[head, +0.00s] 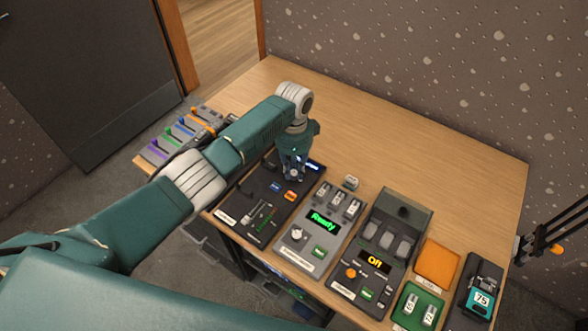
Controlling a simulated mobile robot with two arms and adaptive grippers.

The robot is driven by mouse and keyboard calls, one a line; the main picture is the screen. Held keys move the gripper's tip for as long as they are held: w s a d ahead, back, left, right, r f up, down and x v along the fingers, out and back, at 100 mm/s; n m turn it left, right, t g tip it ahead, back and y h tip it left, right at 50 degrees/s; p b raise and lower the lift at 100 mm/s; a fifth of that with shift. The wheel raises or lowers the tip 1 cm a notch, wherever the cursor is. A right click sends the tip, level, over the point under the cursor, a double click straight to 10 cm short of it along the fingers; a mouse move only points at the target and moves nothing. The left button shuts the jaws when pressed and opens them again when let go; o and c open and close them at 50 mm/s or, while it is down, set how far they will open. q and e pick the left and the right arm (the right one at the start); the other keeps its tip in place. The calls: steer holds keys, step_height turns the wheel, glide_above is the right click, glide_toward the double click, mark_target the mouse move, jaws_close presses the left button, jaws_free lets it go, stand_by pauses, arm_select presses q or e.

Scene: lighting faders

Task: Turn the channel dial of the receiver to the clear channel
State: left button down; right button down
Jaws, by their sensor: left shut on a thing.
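The receiver appears to be the dark panel (237,206) at the left of the row on the table. It has a small lit display (314,167), an orange button (290,196), a blue button (275,186) and a scale-like strip (260,217). My left gripper (293,174) points down onto the far part of this panel, beside the display. It is shut on a small part there, apparently the channel dial. The fingers hide the dial, so its setting cannot be seen. My right gripper is not in view.
Right of the receiver stand a grey unit (285,255) reading "Ready" and a dark unit (340,285) reading "Off". An orange pad (437,262), a green tray (405,318) and a "75" device (482,299) follow. Colored faders (175,137) lie at left. The table's far side (420,165) is clear.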

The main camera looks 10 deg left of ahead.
arm_select(q)
steer(key=m, duration=0.4)
steer(key=shift+w+m, duration=0.1)
steer(key=shift+m, duration=0.3)
steer(key=m+b, duration=0.1)
steer(key=m, duration=0.2)
steer(key=shift+m, duration=0.3)
steer(key=m+b, duration=0.1)
steer(key=m, duration=0.4)
steer(key=shift+m, duration=1.2)
steer(key=shift+r, duration=0.1)
steer(key=c, duration=1.6)
jaws_free()
